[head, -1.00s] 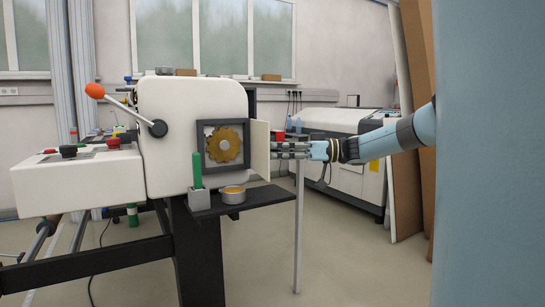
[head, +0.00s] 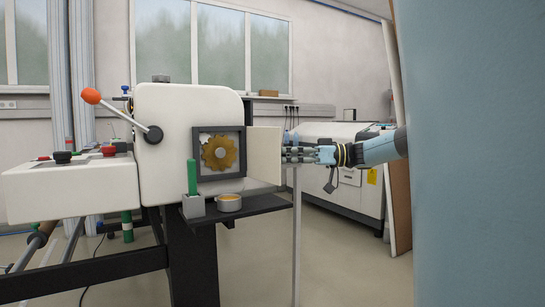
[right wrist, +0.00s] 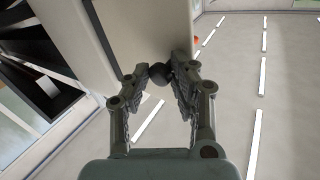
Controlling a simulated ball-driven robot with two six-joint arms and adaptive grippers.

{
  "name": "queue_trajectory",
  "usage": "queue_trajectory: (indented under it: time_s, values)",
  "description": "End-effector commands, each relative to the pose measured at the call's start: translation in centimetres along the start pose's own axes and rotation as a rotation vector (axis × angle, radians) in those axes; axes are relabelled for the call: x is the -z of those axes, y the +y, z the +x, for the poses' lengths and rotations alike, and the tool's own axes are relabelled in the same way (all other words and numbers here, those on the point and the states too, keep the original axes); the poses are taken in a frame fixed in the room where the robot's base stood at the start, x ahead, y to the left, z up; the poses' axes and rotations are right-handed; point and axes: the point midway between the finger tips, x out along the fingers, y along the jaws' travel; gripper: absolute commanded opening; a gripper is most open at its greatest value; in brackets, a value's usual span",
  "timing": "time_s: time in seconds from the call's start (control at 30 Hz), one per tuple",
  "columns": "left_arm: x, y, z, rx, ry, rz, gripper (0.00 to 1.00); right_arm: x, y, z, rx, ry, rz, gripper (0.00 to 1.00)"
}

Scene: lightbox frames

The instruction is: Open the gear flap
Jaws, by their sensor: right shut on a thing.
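The gear flap (head: 264,156) is a cream panel hinged at the right side of the dark square frame (head: 219,126). It stands swung out to the right, and the brass gear (head: 220,153) shows in the opening. My right gripper (head: 288,155) is at the flap's free edge. In the right wrist view, my right gripper (right wrist: 159,80) is shut on a round dark knob (right wrist: 159,74) on the flap (right wrist: 158,30). My left gripper is not in view.
Below the opening, a dark shelf (head: 260,204) holds a green-handled tool (head: 192,177) in a grey holder and a round tin (head: 229,203). A lever with an orange knob (head: 91,96) sticks out left. A white machine (head: 340,180) stands behind my right arm.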

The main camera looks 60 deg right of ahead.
Motion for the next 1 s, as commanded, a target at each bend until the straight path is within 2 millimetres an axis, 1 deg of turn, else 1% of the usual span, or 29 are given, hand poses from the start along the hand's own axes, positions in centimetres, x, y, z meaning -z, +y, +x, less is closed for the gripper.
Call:
queue_trajectory:
  time_s: [0.03, 0.07, 0.1, 0.13, 0.53, 0.67, 0.83, 1.0]
  values:
    - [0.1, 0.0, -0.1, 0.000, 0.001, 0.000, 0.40, 1.1, 0.6, 0.1, -0.022, 0.014, -0.009, 0.00]
    - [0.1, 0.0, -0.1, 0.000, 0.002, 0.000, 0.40, 1.1, 0.6, 0.1, -0.021, 0.015, -0.009, 0.26]
    - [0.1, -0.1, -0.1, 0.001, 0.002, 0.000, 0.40, 1.1, 0.5, 0.1, -0.020, 0.015, -0.009, 0.31]
    - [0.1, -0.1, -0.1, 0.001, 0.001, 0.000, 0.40, 1.1, 0.5, 0.2, -0.020, 0.015, -0.009, 0.33]
    - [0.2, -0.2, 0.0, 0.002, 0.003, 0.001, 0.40, 1.1, 0.5, 0.2, -0.019, 0.015, -0.007, 0.33]
    - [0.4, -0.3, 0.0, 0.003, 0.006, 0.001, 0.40, 1.0, 0.5, -0.3, -0.020, 0.012, -0.006, 0.33]
    - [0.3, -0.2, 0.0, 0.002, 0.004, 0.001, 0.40, 0.8, 0.5, -2.2, -0.018, 0.007, -0.005, 0.33]
    - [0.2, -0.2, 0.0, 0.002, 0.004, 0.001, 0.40, 0.5, 0.4, -5.3, -0.018, 0.006, -0.005, 0.33]
